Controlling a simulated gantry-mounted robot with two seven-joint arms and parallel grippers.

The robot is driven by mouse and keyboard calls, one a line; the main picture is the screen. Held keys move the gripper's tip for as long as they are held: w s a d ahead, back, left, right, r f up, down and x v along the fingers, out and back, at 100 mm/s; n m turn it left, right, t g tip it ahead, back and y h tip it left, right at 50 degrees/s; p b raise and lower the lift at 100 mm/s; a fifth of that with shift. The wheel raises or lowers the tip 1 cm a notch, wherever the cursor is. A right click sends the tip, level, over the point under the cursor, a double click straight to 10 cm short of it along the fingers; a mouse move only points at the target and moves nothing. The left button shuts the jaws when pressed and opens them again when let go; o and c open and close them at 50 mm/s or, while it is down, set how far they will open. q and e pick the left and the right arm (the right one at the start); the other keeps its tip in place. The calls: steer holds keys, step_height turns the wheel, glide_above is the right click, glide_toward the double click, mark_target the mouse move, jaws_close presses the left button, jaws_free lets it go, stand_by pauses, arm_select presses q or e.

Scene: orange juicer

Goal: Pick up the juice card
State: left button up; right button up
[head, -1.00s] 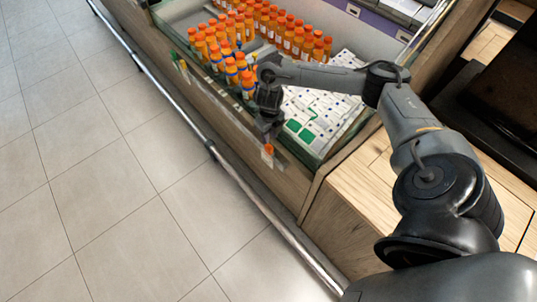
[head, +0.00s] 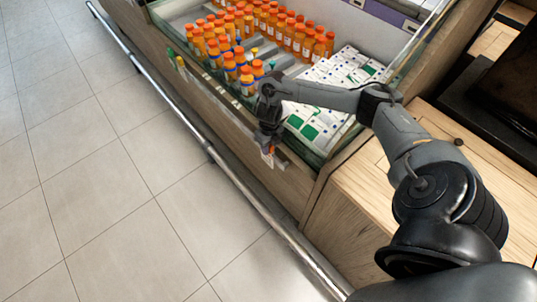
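A small orange and white card (head: 268,151) shows low on the outer front of the display case, in the head view. My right gripper (head: 268,142) points down right at the card and covers part of it. The fingers are dark and small here, so I cannot tell whether they are open or shut, or whether they touch the card. My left gripper is out of view.
The display case (head: 232,118) holds several orange-capped bottles (head: 246,80) and white-and-green cartons (head: 311,131) behind its front rim. A metal rail (head: 250,198) runs along its base. A wooden counter (head: 345,205) stands at right. The tiled floor (head: 110,190) at left is clear.

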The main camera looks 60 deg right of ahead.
steer(key=shift+f, duration=0.25)
jaws_close()
steer(key=shift+r, duration=0.1)
